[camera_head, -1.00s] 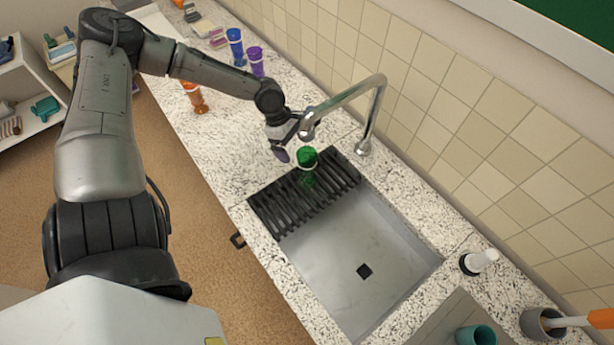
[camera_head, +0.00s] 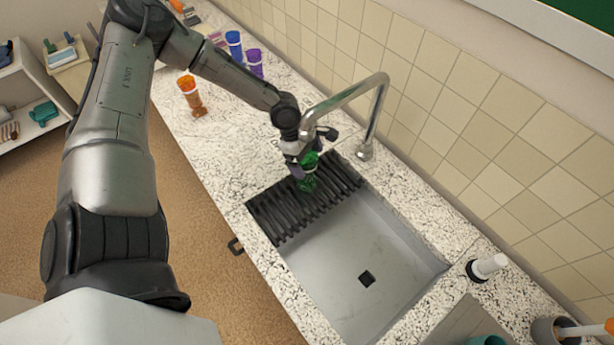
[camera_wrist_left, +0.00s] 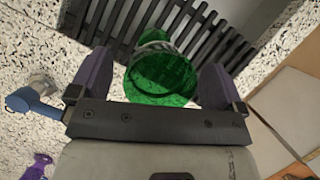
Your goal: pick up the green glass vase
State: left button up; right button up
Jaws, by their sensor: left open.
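The green glass vase (camera_head: 308,178) stands on the black slatted rack at the far end of the sink. In the left wrist view the vase (camera_wrist_left: 162,76) lies between the two fingers of my left gripper (camera_wrist_left: 158,80), with a gap visible on each side. In the head view my left gripper (camera_head: 303,168) is at the upper part of the vase and partly hides it. The fingers are open. My right gripper is not in view.
The black rack (camera_head: 270,215) spans the sink (camera_head: 335,265). A chrome faucet (camera_head: 345,93) arches close beside my left gripper. Orange (camera_head: 190,92), blue (camera_head: 234,45) and purple (camera_head: 254,62) vases stand further along the speckled counter (camera_head: 205,140). The tiled wall bounds the right.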

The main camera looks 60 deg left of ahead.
pick_arm(q)
jog(key=shift+c, duration=0.3)
jog(key=c, duration=1.5)
jog(key=shift+r, duration=0.2)
